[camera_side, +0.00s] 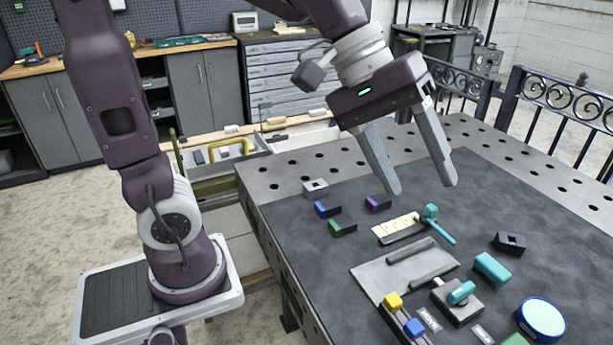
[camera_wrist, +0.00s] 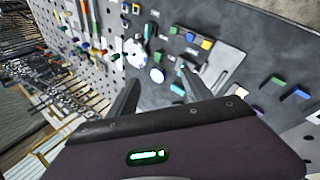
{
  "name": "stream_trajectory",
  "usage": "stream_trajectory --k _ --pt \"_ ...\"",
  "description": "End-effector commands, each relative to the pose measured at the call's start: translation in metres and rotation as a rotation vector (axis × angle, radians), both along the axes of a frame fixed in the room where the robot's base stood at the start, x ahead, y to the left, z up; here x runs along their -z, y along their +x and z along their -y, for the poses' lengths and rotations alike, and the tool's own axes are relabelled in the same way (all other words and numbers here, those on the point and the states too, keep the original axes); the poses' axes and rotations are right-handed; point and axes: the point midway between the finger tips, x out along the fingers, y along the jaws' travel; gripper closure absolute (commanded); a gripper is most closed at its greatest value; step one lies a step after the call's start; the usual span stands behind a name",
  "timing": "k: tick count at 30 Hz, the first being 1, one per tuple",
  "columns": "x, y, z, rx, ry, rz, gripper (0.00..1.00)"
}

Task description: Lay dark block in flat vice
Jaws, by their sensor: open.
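The dark block (camera_side: 509,243), with a notch or opening in it, sits on the dark mat at the right in the side view. The flat vice looks to be the grey plate (camera_side: 375,275) with two dark parallel bars (camera_side: 432,277); no block shows between them. The plate also shows in the wrist view (camera_wrist: 232,58). My gripper (camera_side: 421,189) is open and empty, its fingers pointing down above the mat, behind the plate and left of the dark block. The fingers also show in the wrist view (camera_wrist: 158,84). I cannot pick out the dark block there.
A teal-headed hammer (camera_side: 432,213) and a cream strip (camera_side: 395,229) lie behind the plate. Purple (camera_side: 378,203), blue (camera_side: 325,210) and green (camera_side: 342,228) blocks lie left. A teal block (camera_side: 492,269), teal-handled fixture (camera_side: 457,306) and round disc (camera_side: 542,318) stand in front.

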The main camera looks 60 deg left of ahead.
Motion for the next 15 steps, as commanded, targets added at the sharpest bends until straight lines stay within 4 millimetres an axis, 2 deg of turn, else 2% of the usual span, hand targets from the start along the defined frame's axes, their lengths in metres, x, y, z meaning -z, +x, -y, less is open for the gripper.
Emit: stream_trajectory --k 1,3,6,10,15 --pt "0.001 -0.038 -0.017 0.083 0.135 0.082 0.42" --pt "0.013 -0.082 -0.046 0.189 0.329 0.165 0.42" --pt "0.029 -0.121 -0.080 0.286 0.535 0.242 0.42" --pt "0.039 -0.141 -0.103 0.340 0.665 0.281 0.38" --pt "0.041 -0.142 -0.106 0.347 0.681 0.282 0.38"
